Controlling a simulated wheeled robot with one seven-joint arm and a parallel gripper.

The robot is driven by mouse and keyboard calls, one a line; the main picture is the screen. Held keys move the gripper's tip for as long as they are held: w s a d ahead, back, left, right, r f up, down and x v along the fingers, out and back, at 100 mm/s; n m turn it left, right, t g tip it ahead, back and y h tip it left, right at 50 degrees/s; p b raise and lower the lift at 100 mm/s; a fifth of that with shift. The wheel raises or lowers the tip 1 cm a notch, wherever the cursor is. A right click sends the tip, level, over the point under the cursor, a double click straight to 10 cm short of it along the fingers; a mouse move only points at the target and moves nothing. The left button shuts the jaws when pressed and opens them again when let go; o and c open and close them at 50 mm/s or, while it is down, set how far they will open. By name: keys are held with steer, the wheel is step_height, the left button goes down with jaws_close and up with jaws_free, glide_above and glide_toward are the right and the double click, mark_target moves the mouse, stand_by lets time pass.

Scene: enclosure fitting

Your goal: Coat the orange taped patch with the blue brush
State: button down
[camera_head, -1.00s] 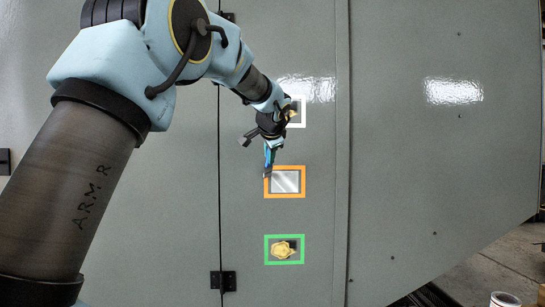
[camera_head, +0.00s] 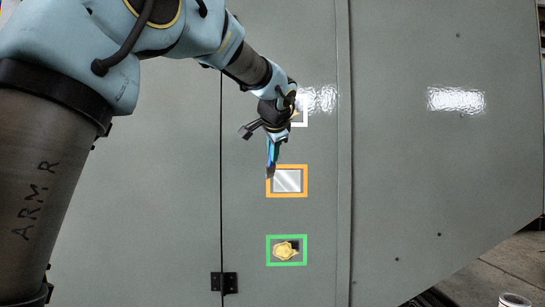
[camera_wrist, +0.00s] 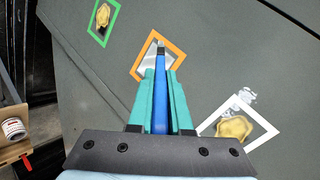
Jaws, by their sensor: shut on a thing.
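The orange taped patch (camera_head: 304,181) is a square frame on the grey enclosure panel, with a bare shiny metal middle. Whether the tip touches the surface, I cannot tell. In the wrist view the teal fingers of my gripper (camera_wrist: 160,95) are shut on the blue brush (camera_wrist: 160,112).
A green taped patch (camera_head: 269,251) with a yellowish blob sits below the orange one. A white taped patch (camera_wrist: 270,123) with a similar blob is partly hidden by my arm in the head view. A hinge (camera_head: 224,282) and panel seams are nearby. A tin (camera_wrist: 14,129) stands at the wrist view's left.

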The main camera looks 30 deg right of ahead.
steer(key=shift+s, duration=0.1)
steer(key=shift+s+a+f+b, duration=0.1)
steer(key=shift+s+a+b, duration=0.1)
steer(key=shift+s+b, duration=0.25)
steer(key=shift+s+a+b, duration=0.2)
steer(key=shift+s+b, duration=0.25)
steer(key=shift+s+a, duration=0.2)
steer(key=shift+s, duration=0.15)
